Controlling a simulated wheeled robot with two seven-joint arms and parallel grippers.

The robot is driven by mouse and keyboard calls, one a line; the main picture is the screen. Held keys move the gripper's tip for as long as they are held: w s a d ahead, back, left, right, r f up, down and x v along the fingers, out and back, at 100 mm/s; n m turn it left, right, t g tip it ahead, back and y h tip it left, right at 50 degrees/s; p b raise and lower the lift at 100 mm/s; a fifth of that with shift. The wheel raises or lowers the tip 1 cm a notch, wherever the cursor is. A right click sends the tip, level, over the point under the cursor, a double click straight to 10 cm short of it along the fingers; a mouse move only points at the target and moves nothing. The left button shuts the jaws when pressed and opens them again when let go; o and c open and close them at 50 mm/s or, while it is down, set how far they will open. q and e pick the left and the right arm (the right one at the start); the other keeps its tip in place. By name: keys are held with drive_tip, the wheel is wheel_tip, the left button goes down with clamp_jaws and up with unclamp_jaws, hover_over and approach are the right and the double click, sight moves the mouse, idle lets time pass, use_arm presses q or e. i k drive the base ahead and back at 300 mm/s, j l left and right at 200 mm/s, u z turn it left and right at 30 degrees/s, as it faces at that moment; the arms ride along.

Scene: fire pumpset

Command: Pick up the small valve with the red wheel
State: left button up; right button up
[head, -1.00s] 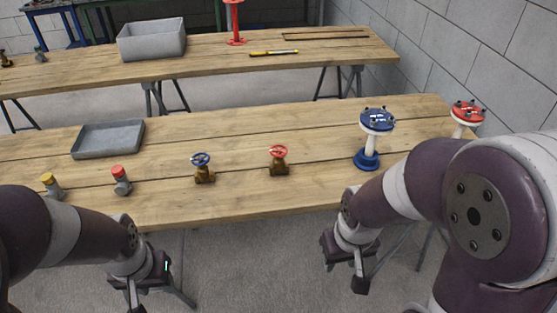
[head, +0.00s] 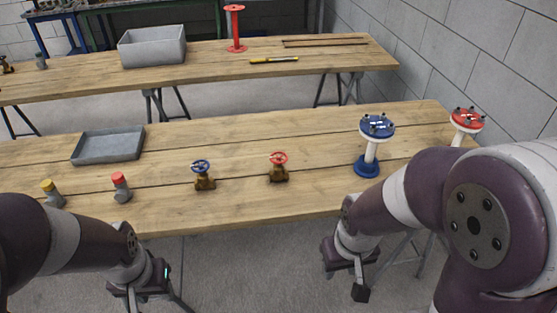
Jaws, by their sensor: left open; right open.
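The small valve with the red wheel (head: 278,169) stands upright on the near wooden table, around the middle. It has a brass-brown body and a red handwheel on top. A similar valve with a blue wheel (head: 203,176) stands to its left. My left gripper (head: 150,301) is low in front of the table edge, left of both valves, open and partly cut off by the bottom of the picture. My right gripper (head: 345,283) is open and empty, below and to the right of the red-wheeled valve, in front of the table edge. Neither gripper touches a valve.
Wood around the red-wheeled valve is clear. A second table (head: 220,66) stands behind.

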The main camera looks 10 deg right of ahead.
sight(280, 174)
drive_tip(key=i+l, duration=0.65)
drive_tip(key=i, duration=0.05)
